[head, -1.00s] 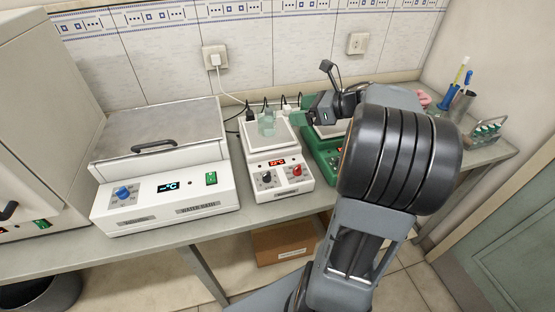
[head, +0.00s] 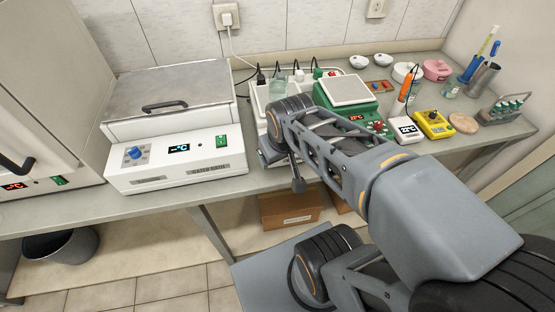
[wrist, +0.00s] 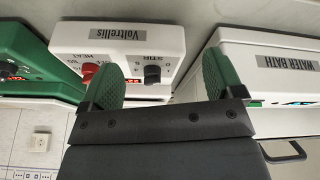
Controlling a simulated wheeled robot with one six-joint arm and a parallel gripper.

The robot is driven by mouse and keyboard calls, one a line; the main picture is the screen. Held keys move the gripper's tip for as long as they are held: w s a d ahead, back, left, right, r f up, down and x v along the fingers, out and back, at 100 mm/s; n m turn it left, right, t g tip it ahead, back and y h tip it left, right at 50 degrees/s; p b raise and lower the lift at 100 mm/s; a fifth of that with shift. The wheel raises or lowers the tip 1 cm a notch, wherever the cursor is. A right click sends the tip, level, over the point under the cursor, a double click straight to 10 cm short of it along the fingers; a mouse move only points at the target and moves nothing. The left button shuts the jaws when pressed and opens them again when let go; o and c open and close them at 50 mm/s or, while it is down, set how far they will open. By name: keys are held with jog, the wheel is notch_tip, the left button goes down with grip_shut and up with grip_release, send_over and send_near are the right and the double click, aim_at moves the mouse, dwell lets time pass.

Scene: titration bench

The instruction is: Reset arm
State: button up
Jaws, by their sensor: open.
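My arm reaches in from the lower right of the head view, folded in front of the bench. My gripper (wrist: 160,66) shows in the wrist view with two green fingertips wide apart and nothing between them. The front of the white stirrer, labelled Voltrellis, shows beyond the fingers. In the head view the fingers are hidden by my arm. A clear beaker (head: 278,86) stands on the white stirrer (head: 258,98), which my arm partly covers. The gripper is apart from the beaker.
A water bath (head: 173,125) stands to the left. A green hotplate (head: 325,97) is behind my arm. A white meter (head: 405,130), yellow meter (head: 433,123) and tube rack (head: 508,110) stand to the right. A cardboard box (head: 290,208) is under the bench.

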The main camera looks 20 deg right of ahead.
jog(key=shift+s+a+f+m+g+y, duration=0.15)
jog(key=shift+s+a+m+g, duration=0.1)
jog(key=shift+s+a, duration=0.2)
jog(key=shift+s+a+f+m+g+y, duration=0.1)
jog(key=shift+s+a+m+g+y, duration=0.05)
jog(key=shift+s+a+g, duration=0.2)
jog(key=shift+d, duration=0.1)
jog(key=w+p+v, duration=0.1)
jog(key=p+v, duration=0.5)
jog(key=shift+r+t, duration=0.4)
jog(key=shift+r, duration=0.2)
jog(key=shift+w, duration=0.15)
